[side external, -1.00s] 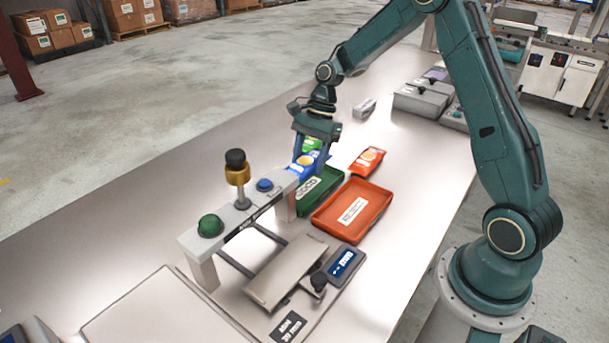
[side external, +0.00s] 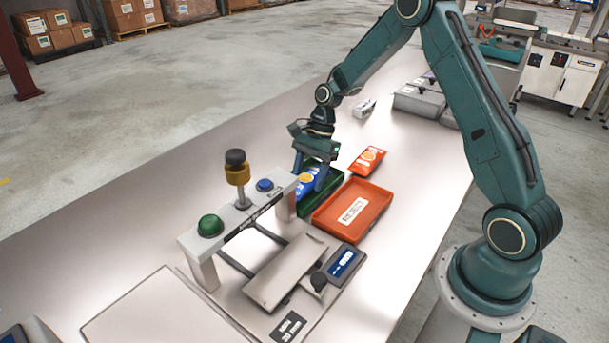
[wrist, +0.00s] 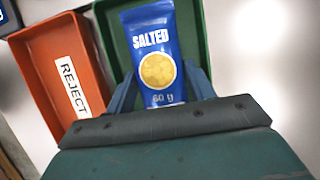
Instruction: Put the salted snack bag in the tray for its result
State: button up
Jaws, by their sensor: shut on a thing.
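The blue salted snack bag (wrist: 157,50) is marked "SALTED" and "60 g" in the wrist view. It also shows in the side view (side external: 306,186), at the green tray. My gripper (wrist: 158,90) is shut on the bag, one finger on each side. In the side view my gripper (side external: 311,178) is low over the green tray (side external: 334,180). The bag is within the tray's outline; whether it touches the floor I cannot tell. The green tray's label is hidden. The orange-red tray (side external: 376,201) beside it reads "REJECT" in the wrist view (wrist: 42,62) and looks empty.
An orange snack bag (side external: 368,161) lies on the table behind the reject tray. The weigher has a metal platform (side external: 285,272), a display (side external: 343,262) and a grey bridge with a green button (side external: 210,226) and a blue button (side external: 265,185).

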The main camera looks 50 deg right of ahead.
jog(key=shift+f, duration=0.15)
jog(key=o, duration=1)
jog(key=shift+o, duration=0.2)
jog(key=v, duration=1.2)
